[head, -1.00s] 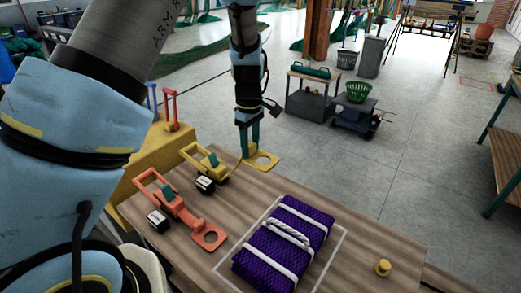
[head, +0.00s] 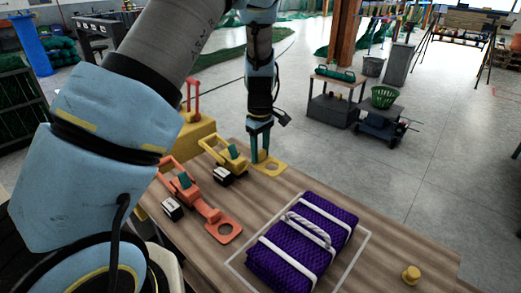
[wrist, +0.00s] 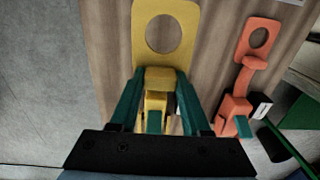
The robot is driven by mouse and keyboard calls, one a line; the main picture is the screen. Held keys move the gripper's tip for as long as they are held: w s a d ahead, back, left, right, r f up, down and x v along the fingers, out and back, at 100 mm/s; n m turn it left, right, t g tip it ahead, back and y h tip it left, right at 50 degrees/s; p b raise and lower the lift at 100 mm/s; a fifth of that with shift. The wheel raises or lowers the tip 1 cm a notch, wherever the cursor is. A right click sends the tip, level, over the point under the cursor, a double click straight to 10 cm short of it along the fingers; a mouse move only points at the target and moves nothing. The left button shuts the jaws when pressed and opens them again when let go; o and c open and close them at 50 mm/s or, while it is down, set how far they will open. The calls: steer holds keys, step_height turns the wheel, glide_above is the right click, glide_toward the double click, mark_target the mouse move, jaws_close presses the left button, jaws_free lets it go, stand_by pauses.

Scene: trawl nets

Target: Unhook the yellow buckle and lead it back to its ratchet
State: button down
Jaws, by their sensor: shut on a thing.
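The yellow buckle (head: 281,170), a flat plate with a round hole, is at the table's far edge, low over or on the wood. My gripper (head: 260,158) points down and is shut on the buckle's narrow end. In the wrist view the buckle's plate (wrist: 187,22) reaches out beyond my fingertips (wrist: 157,85). The yellow ratchet (head: 236,160) stands just left of the buckle, with a dark green piece on it and a black-and-white block beside it. Whether the buckle touches the table or ratchet is unclear. A yellow peg (head: 411,273) stands bare at the near right.
An orange ratchet (head: 186,190) with its orange buckle (head: 233,239) lies nearer on the wooden table (head: 300,178). A purple net bundle (head: 285,258) with white straps lies inside a white outline. Carts stand on the floor beyond.

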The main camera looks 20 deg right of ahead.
step_height(320, 180, down, 11)
steer(key=b, duration=0.6)
steer(key=shift+r, duration=0.2)
steer(key=shift+c, duration=1.4)
jaws_free()
steer(key=shift+r, duration=0.1)
